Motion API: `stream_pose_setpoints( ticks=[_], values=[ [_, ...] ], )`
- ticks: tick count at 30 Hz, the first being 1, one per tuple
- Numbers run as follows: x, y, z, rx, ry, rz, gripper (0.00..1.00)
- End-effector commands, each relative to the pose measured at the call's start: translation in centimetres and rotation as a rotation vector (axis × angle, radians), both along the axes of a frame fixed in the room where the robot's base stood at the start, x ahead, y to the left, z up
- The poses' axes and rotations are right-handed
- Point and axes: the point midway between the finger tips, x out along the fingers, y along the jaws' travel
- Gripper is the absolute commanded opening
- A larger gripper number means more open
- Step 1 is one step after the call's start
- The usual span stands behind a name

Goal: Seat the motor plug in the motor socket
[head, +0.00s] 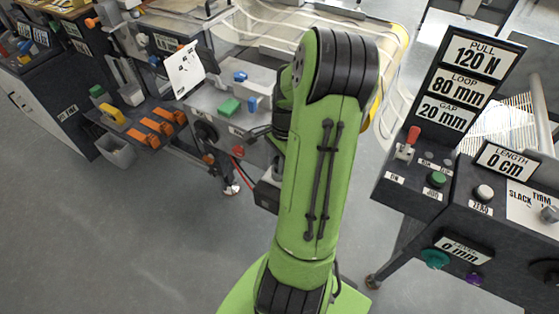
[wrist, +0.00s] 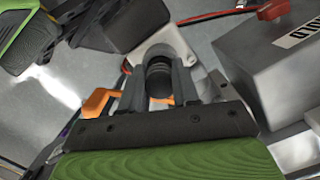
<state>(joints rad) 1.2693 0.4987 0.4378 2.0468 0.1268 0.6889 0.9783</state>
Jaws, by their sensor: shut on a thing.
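In the wrist view my gripper (wrist: 158,68) has its two dark fingers closed around a dark ribbed cylinder, which looks like the motor plug (wrist: 159,82). A pale rounded part (wrist: 166,42) lies just beyond the fingertips. I cannot tell whether the plug touches it, and no motor socket can be made out for certain. In the head view my green arm hides the gripper and the plug.
In the wrist view a grey labelled box (wrist: 272,75) stands close on the right, with a red part (wrist: 273,9) above it. An orange part (wrist: 96,102) is at left. In the head view a control console (head: 425,190) stands right; open floor (head: 130,240) lies lower left.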

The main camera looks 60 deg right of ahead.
Motion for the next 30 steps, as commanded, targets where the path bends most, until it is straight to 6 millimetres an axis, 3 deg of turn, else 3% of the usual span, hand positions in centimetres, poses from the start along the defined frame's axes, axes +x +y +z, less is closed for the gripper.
stream_pose_setpoints(
  ticks=[1,6,13,16,25,30],
  values=[
    [0.0,0.0,-0.2,0.001,0.0,0.0,0.34],
    [0.0,0.0,-0.1,0.001,0.001,0.0,0.56],
    [0.0,0.0,0.0,0.0,0.001,0.0,0.56],
    [0.0,-0.1,0.9,-0.001,0.0,-0.001,0.56],
    [-0.3,-1.0,8.7,-0.005,-0.002,-0.001,0.56],
    [-0.5,-1.3,11.6,-0.001,-0.001,0.0,0.56]
  ],
)
